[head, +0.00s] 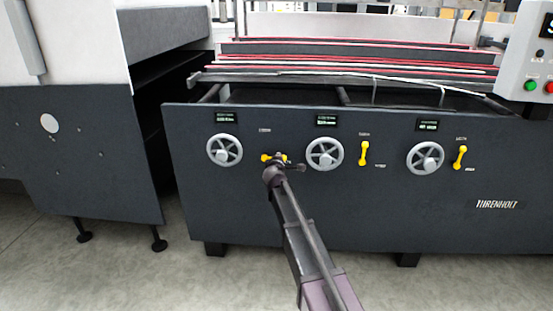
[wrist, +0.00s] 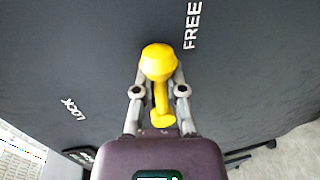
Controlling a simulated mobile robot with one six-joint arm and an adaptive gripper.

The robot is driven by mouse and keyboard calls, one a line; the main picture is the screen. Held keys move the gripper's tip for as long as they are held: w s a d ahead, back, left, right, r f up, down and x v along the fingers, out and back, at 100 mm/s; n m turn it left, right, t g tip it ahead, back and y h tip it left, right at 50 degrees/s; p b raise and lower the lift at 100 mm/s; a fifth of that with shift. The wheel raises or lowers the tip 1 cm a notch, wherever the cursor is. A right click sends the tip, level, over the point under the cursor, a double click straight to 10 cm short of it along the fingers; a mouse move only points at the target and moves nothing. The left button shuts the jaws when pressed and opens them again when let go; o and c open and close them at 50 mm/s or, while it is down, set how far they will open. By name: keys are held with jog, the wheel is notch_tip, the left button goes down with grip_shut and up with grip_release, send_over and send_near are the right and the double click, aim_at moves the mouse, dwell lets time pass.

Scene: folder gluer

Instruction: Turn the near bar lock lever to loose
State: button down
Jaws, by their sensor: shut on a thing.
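A yellow lever (head: 265,157) sits on the dark front panel, left of the middle handwheel. It lies roughly sideways in the head view, unlike the two upright yellow levers to its right. My gripper (head: 279,161) is at this lever and partly hides it. In the wrist view the fingers of my gripper (wrist: 160,84) are shut on the yellow lever (wrist: 158,62), one on each side. The printed word FREE (wrist: 192,25) is beyond the lever, to the upper right. The printed word LOCK (wrist: 73,108) is at the lower left.
Grey handwheels (head: 224,150) and (head: 325,154) flank the held lever. A third handwheel (head: 425,158) and two yellow levers (head: 364,153) and (head: 459,157) are farther right. A control box (head: 530,60) with buttons is at upper right. Grey floor is open in front.

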jog(key=shift+w+a, duration=0.1)
dwell(0.3)
jog(key=c, duration=0.7)
grip_release()
